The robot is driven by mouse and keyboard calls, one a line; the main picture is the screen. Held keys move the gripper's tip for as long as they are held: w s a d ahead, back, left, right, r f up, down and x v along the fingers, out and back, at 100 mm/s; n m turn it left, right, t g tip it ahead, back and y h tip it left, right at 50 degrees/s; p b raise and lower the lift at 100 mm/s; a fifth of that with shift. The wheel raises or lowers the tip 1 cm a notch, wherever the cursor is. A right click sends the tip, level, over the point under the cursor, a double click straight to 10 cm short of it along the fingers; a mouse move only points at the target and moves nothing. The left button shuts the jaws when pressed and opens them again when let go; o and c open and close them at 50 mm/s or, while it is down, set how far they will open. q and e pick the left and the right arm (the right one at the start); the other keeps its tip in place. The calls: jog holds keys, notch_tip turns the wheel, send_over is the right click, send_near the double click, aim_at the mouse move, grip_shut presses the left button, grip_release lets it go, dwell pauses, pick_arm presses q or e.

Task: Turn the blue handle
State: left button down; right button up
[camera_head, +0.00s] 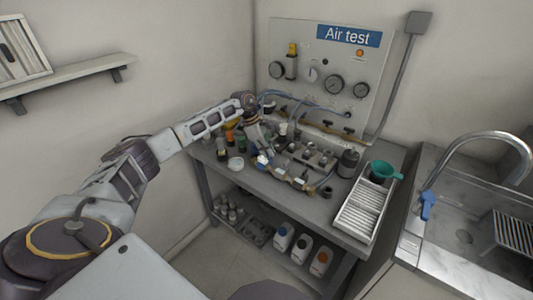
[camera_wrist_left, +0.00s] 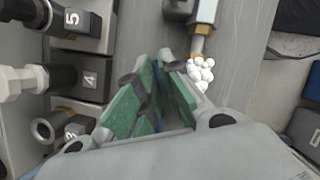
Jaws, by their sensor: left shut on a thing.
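My left gripper (camera_head: 262,148) reaches down to the valve blocks on the bench. In the left wrist view its green-padded fingers (camera_wrist_left: 152,88) are closed together. A thin strip of the blue handle (camera_wrist_left: 159,122) shows between the pads, so the gripper is shut on it. Most of the handle is hidden by the fingers, and its angle cannot be told. My right gripper is not in view.
Numbered dark valve blocks (camera_wrist_left: 84,80) stand left of the fingers, and a white lobed knob (camera_wrist_left: 201,75) on a brass stem is close on the right. A gauge panel (camera_head: 335,70) rises behind. A ribbed white tray (camera_head: 362,212) lies on the bench's right.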

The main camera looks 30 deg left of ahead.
pick_arm(q)
jog(key=shift+w+m+b, duration=0.15)
jog(key=shift+m+b, duration=0.15)
jog(key=shift+m, duration=0.4)
jog(key=m+g+b, duration=0.1)
jog(key=m, duration=0.1)
jog(key=shift+m+g, duration=0.3)
jog(key=shift+m, duration=0.1)
jog(key=shift+w+m+b, duration=0.1)
jog(key=shift+m+b, duration=0.2)
jog(key=shift+m, duration=0.1)
jog(key=shift+r, duration=0.1)
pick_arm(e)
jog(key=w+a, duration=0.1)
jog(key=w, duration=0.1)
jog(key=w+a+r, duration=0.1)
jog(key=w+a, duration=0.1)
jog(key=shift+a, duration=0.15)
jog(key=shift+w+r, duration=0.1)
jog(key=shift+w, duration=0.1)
